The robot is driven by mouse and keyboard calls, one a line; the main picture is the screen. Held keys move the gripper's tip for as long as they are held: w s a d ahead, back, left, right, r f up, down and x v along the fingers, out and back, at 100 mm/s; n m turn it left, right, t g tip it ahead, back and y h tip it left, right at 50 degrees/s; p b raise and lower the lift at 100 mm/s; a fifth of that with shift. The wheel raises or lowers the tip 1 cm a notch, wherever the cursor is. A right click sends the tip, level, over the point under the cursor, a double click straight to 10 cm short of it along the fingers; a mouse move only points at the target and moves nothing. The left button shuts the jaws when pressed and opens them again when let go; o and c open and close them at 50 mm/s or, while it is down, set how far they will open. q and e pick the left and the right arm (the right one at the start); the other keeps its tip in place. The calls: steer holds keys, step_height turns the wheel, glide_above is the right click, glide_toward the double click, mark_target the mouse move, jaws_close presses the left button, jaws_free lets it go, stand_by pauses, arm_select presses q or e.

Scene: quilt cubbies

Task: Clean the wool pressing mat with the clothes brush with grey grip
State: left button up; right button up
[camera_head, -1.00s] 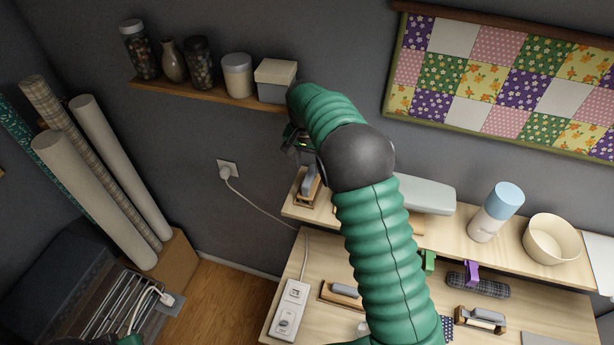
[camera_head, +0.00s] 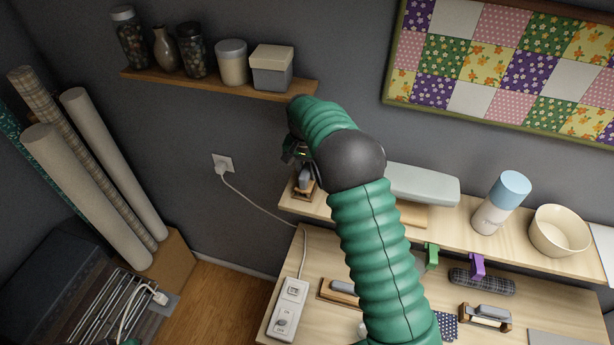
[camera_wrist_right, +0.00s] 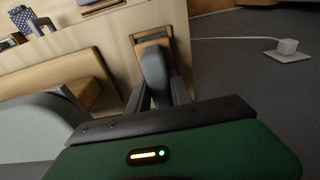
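A brush-like thing with a grey grip (camera_head: 306,181) sits in a wooden holder at the left end of the upper wooden shelf. My right gripper (camera_head: 298,158) is just above it, partly hidden by my arm. In the right wrist view the grey grip (camera_wrist_right: 154,72) lies between the fingers of my right gripper (camera_wrist_right: 160,95), which look apart, one on each side. Similar grey-topped wooden pieces lie on the lower table, one at the left (camera_head: 342,288) and one at the right (camera_head: 487,316). A flat grey piece (camera_head: 560,338), possibly the pressing mat, shows at the lower right edge. My left gripper is not visible.
The upper shelf carries a long pale grey-green object (camera_head: 425,185), a blue-capped spray bottle (camera_head: 502,203) and a cream bowl (camera_head: 558,231). A power strip (camera_head: 288,310) lies at the table's left edge. A small wall shelf (camera_head: 215,85) with jars is above left.

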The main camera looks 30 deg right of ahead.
jaws_close()
step_height(320, 180, up, 4)
steer(key=p, duration=0.3)
steer(key=shift+a, duration=0.1)
steer(key=shift+r, duration=0.1)
